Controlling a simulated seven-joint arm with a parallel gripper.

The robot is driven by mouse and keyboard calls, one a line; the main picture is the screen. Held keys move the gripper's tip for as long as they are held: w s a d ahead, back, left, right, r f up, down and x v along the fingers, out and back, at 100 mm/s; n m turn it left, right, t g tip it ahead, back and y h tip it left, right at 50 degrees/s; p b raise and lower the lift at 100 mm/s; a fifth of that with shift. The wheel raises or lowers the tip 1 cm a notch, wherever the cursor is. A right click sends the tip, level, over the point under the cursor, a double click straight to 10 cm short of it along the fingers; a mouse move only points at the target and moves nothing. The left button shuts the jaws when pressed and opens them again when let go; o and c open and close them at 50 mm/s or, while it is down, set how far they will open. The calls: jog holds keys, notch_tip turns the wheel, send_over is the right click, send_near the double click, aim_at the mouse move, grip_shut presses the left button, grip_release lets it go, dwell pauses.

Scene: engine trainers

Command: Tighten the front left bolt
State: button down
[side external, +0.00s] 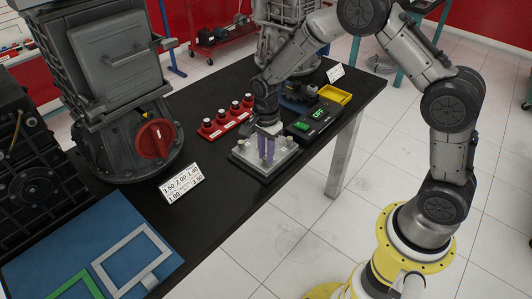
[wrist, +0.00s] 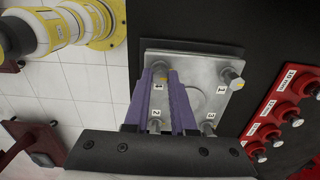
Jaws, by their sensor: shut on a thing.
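A square silver plate (side external: 282,147) with numbered corner bolts lies on the black table. In the wrist view, the plate (wrist: 195,65) has a round raised ring in its middle. My gripper (side external: 266,158) points down over it with purple fingers. In the wrist view, my gripper (wrist: 161,73) has its fingertips around the bolt (wrist: 161,77) at the plate's upper left corner and is shut on it. Another bolt (wrist: 232,75) stands at the upper right, and one (wrist: 209,126) at the lower right. The lower left bolt (wrist: 154,126) shows between the fingers.
A dark box with a green "OFF" display (side external: 315,118) is right beside the plate. A number card (side external: 181,184), an engine with a red knob (side external: 155,138) and a blue mat (side external: 50,240) lie to the left. A yellow tray (side external: 335,95) sits farther back.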

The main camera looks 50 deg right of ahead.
jog(key=shift+w+r, duration=0.1)
jog(key=c, duration=0.7)
grip_release()
jog(key=shift+c, duration=0.2)
notch_tip(320, 180, up, 14)
